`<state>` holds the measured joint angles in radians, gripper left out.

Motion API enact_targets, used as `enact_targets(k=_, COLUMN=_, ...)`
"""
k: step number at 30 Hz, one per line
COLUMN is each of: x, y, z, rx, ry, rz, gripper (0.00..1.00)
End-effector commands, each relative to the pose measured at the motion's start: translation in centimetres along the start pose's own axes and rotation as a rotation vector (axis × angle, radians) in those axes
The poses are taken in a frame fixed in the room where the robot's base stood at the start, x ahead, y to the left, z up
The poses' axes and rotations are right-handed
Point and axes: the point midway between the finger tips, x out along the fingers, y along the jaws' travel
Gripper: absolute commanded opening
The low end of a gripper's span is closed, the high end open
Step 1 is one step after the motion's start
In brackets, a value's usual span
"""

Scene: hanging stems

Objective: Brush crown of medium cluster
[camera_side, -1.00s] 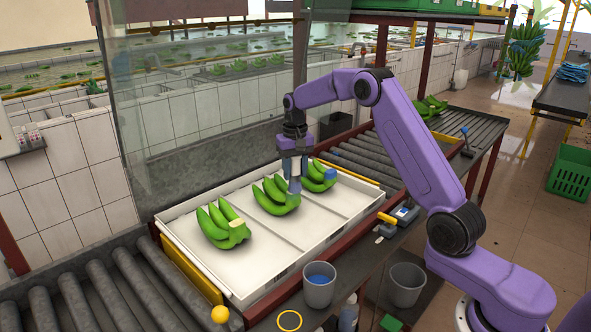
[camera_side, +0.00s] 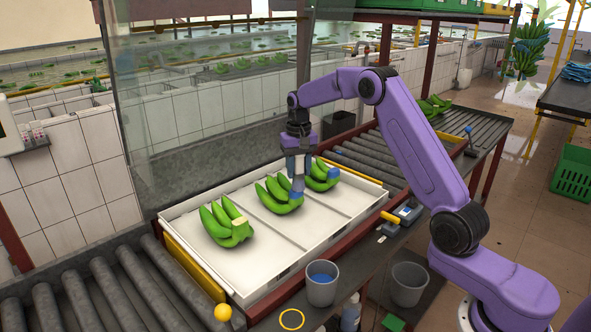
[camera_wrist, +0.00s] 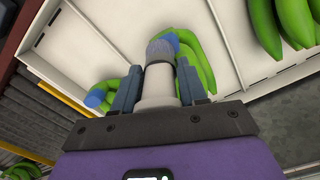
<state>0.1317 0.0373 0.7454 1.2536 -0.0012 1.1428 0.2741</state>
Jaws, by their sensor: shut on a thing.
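My gripper (camera_side: 298,164) is shut on a pale-handled brush (camera_wrist: 158,82) with grey-blue bristles, and it points down over the white tray (camera_side: 215,275). The middle banana cluster (camera_side: 273,196) lies in the tray's middle section. The brush tip is at its crown, where blue shows (camera_side: 296,197); the wrist view shows the bristles against this blue crown. The far cluster (camera_side: 318,178) has a blue crown (camera_side: 334,173). The near cluster (camera_side: 222,226) has a pale, unpainted crown (camera_side: 240,222). I cannot tell by size which one is medium.
A grey cup (camera_side: 321,285) with blue liquid stands on the shelf in front of the tray. An empty grey bucket (camera_side: 408,284), a yellow ring (camera_side: 291,320) and a yellow-handled tool (camera_side: 390,217) are nearby. Roller conveyors (camera_side: 100,290) lie at both ends.

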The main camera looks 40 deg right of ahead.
Motion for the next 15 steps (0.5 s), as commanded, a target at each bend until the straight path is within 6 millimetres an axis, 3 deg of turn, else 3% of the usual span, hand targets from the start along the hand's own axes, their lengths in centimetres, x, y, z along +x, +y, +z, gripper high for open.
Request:
enact_targets(k=6, x=-0.3, y=0.3, z=-0.2, rx=0.0, ry=0.002, rz=-0.001, gripper=0.05)
enact_targets(k=15, x=-2.8, y=0.3, z=-0.2, rx=0.0, ry=0.004, rz=-0.001, gripper=0.05)
